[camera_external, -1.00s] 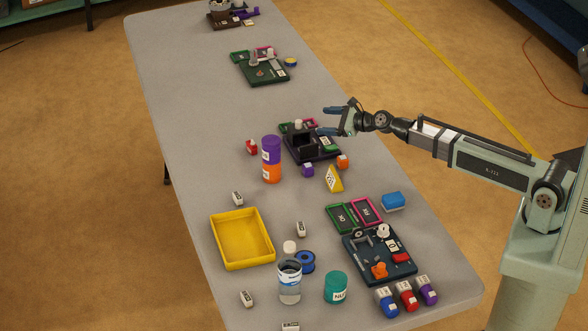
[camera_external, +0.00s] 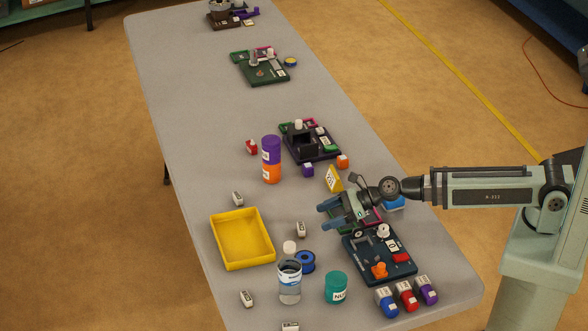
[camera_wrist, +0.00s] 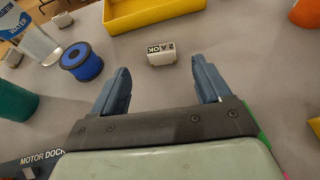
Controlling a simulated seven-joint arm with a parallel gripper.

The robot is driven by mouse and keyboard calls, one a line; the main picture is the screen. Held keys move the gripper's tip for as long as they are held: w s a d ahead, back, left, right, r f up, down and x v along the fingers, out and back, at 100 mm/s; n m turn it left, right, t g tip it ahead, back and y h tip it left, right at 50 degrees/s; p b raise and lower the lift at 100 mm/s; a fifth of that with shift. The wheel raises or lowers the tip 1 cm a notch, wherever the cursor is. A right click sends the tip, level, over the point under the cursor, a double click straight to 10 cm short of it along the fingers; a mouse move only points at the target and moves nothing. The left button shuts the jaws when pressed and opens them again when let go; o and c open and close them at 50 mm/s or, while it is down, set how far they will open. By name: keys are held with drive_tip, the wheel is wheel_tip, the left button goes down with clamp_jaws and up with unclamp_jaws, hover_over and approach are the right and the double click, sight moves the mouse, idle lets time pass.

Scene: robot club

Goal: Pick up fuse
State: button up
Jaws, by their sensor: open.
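A small white-and-grey fuse (camera_wrist: 161,52) with a black band reading "2A OK" lies on the table, ahead of and between my fingertips in the wrist view. It appears to be the small block (camera_external: 301,229) right of the yellow tray in the external view. My gripper (camera_external: 326,215) is open and empty, just right of that fuse and apart from it; both fingers also show in the wrist view (camera_wrist: 161,72). Similar small blocks stand near the tray (camera_external: 238,199), left of the bottle (camera_external: 247,298) and at the table's near edge (camera_external: 290,326).
The yellow tray (camera_external: 215,240) is left of the fuse. A blue spool (camera_external: 306,262), water bottle (camera_external: 289,284) and teal jar (camera_external: 336,288) stand nearer the camera. A dark board (camera_external: 350,255) lies right of them. A yellow wedge sign (camera_external: 333,179) stands behind my gripper.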

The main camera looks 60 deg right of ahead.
sight(301, 226)
drive_tip(key=shift+x, duration=3.7)
drive_tip(key=c, duration=1.1)
drive_tip(key=shift+r, duration=0.1)
